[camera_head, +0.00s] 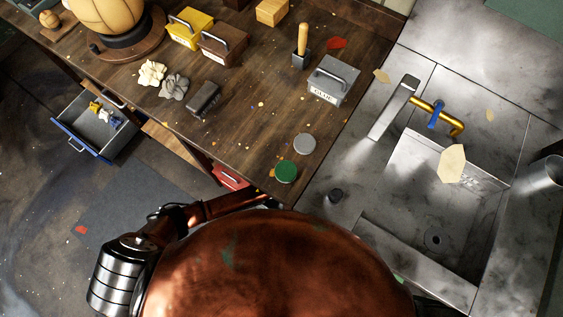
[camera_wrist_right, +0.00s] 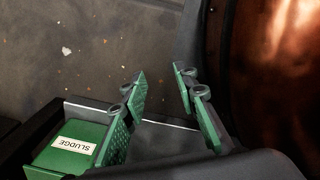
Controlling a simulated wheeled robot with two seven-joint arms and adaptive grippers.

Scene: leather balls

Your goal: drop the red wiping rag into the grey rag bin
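My right gripper (camera_wrist_right: 160,92) shows in the right wrist view with its green-padded fingers apart and nothing between them. I cannot make it out in the head view. A jointed arm of mine comes in from the left in the head view and passes behind my copper body; its gripper is hidden. I cannot surely pick out the red wiping rag; a small flat red piece (camera_head: 336,43) lies on the workbench (camera_head: 245,115) near its back right. I see no container clearly marked as the grey rag bin. A grey handled box (camera_head: 333,80) with a white label stands on the workbench.
Yellow (camera_head: 190,29) and brown (camera_head: 222,44) boxes stand at the bench's back. Cream (camera_head: 151,73) and grey (camera_head: 173,87) crumpled pieces lie nearby. A blue drawer (camera_head: 75,142) is open at left, a metal sink (camera_head: 430,215) at right. A green SLUDGE container (camera_wrist_right: 57,165) is below my right gripper.

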